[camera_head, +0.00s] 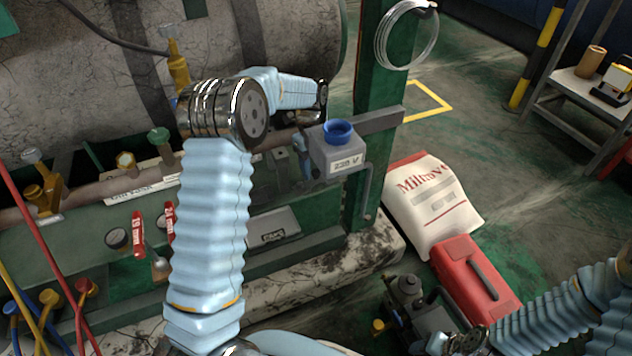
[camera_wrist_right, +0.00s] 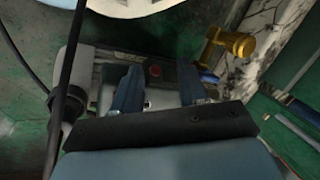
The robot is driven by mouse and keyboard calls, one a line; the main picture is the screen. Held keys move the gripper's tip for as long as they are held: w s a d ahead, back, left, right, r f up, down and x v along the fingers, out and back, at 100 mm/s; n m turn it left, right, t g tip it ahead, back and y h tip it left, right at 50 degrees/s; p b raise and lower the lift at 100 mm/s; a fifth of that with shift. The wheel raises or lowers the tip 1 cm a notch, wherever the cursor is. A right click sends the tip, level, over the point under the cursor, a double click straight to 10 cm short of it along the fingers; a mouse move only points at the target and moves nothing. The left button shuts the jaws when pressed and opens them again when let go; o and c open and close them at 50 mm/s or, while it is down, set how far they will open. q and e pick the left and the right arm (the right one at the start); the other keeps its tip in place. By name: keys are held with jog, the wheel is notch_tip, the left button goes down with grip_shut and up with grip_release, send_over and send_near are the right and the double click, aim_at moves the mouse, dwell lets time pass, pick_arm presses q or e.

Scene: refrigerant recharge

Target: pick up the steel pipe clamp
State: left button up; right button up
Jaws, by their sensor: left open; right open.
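I cannot make out the steel pipe clamp for sure in either view; my left arm covers part of the pipe (camera_head: 85,192) and panel in the head view. My left gripper (camera_head: 302,152) is open and points down beside the grey socket box, partly hidden by its own wrist. My right gripper (camera_wrist_right: 160,82) is open in the right wrist view, with its two dark blue fingers apart above a dark machine with a red button (camera_wrist_right: 155,71). No clamp shows between these fingers.
A grey box marked 235 V (camera_head: 340,165) with a blue cap stands close to my left gripper. A white sack (camera_head: 435,205), a red case (camera_head: 472,280) and a dark pump (camera_head: 408,290) are on the floor. Red and yellow hoses (camera_head: 35,235) hang at the left.

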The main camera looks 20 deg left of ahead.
aim_at(316, 170)
pick_arm(q)
jog(key=shift+f, duration=0.3)
grip_shut()
jog(key=shift+r, duration=0.15)
notch_tip(316, 170, up, 18)
jog(key=p, duration=0.3)
dwell(0.3)
jog(key=c, duration=0.8)
grip_release()
grip_shut()
